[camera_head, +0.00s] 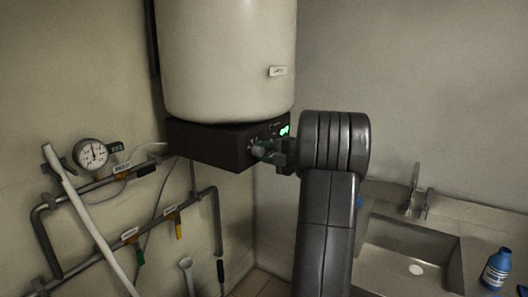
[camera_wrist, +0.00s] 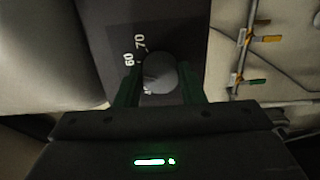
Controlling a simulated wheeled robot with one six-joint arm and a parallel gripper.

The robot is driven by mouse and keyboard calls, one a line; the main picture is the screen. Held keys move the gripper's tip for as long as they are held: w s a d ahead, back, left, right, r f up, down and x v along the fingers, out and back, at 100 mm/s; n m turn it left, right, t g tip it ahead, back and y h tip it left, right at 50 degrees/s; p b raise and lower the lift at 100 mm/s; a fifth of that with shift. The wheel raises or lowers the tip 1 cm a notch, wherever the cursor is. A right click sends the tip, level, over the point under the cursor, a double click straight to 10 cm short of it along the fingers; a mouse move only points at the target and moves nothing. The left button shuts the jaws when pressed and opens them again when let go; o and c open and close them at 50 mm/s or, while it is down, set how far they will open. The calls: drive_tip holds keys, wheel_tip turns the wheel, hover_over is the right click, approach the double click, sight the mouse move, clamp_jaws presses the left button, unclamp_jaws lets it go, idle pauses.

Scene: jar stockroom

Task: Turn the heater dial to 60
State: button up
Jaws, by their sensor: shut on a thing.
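The heater (camera_head: 230,60) is a large cream tank with a dark control box (camera_head: 210,145) under it. A small green display glows on the box in the head view; its digits are too small to read. The grey round dial (camera_wrist: 160,72) is on the dark panel in the wrist view, with the marks 60 and 70 beside it at the upper left. My gripper (camera_head: 268,152) reaches the box from the right. In the wrist view its green fingers (camera_wrist: 160,88) stand on both sides of the dial, shut on it. The dial's pointer cannot be made out.
A pressure gauge (camera_head: 90,153) and pipes with yellow and green valve handles (camera_head: 180,230) are on the left wall. A sink (camera_head: 410,250) with a tap (camera_head: 413,190) and a blue bottle (camera_head: 496,268) are at the lower right.

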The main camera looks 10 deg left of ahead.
idle(0.3)
drive_tip(key=o, duration=1)
drive_tip(key=shift+d, duration=0.1)
drive_tip(key=b+v, duration=0.3)
drive_tip(key=v, duration=1)
drive_tip(key=shift+s+d+r+b, duration=0.1)
drive_tip(key=shift+s+d+b, duration=0.1)
drive_tip(key=shift+d+b, duration=0.2)
drive_tip(key=shift+a, duration=0.15)
drive_tip(key=p+x, duration=0.3)
drive_tip(key=x, duration=1.1)
drive_tip(key=shift+p, duration=0.4)
drive_tip(key=shift+d, duration=0.2)
